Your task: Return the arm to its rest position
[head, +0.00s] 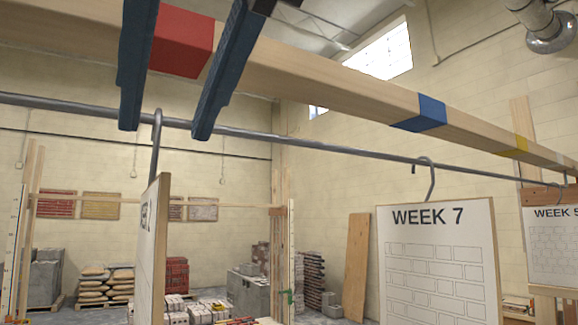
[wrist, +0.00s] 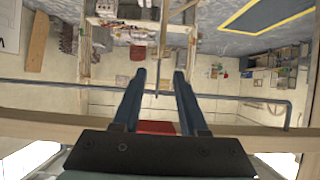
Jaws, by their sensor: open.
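My gripper (head: 166,128) is open at the upper left of the head view. Its two blue fingers point down, one on each side of a red band (head: 182,42) on a wooden beam. Nothing is held between them. A grey hook (head: 155,140) on the metal rail (head: 300,138) shows just below and between the fingertips; its board (head: 152,250) hangs turned almost edge-on. In the wrist view my gripper (wrist: 159,74) also shows spread fingers, with the red band (wrist: 155,127) and a thin hook between them. I cannot tell whether a finger touches the beam.
The wooden beam (head: 330,80) runs across the view beside the rail, with a blue band (head: 420,113) further right. A WEEK 7 board (head: 440,265) and another board (head: 553,245) hang to the right. Bricks and sacks (head: 105,280) stand on the floor behind.

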